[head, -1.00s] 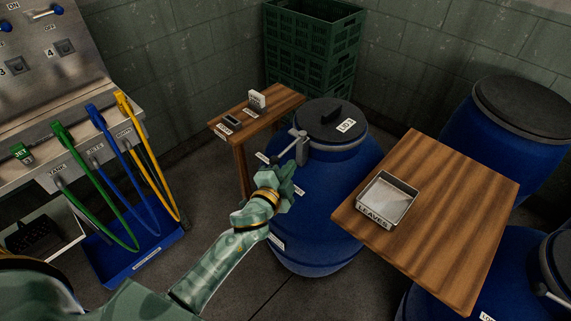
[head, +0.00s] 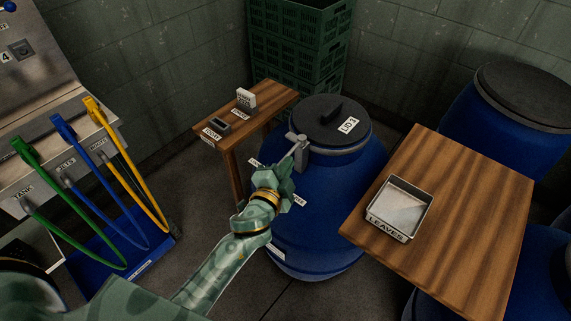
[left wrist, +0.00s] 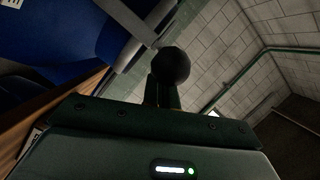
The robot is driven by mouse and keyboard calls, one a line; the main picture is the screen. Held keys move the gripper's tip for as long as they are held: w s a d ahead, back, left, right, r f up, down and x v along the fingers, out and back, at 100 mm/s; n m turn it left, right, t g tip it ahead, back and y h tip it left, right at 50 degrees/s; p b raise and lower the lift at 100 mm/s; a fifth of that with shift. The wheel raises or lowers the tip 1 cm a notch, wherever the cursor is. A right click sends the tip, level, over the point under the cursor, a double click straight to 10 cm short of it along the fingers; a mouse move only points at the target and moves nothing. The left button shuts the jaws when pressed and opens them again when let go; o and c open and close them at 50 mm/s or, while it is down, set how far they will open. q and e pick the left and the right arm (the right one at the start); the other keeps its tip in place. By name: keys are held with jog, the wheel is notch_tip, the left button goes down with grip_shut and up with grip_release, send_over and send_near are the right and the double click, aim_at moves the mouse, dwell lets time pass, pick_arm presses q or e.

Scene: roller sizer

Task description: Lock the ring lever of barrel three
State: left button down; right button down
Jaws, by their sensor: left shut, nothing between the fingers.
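A grey ring lever (head: 297,145) shows at the lid's near left edge. My left gripper (head: 290,168) is shut and empty, at the barrel's near left side just below the lever. Its fingertips overlap the lever's lower part in the picture; I cannot tell whether they touch. In the left wrist view a dark round knob (left wrist: 172,65) stands before the gripper, with a grey bar (left wrist: 127,22) beyond. My right gripper is out of view.
A wooden table (head: 465,215) with a LEAVES tray (head: 401,232) stands close on the right. A small wooden stand (head: 272,98) is behind left, before green crates (head: 297,55). More blue barrels (head: 500,150) stand at right. Coloured hoses (head: 110,148) hang at left.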

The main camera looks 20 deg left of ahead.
pick_arm(q)
jog(key=shift+a, duration=0.1)
jog(key=shift+a+m+h+p, duration=0.3)
jog(key=shift+h+p, duration=0.1)
jog(key=shift+h, duration=0.1)
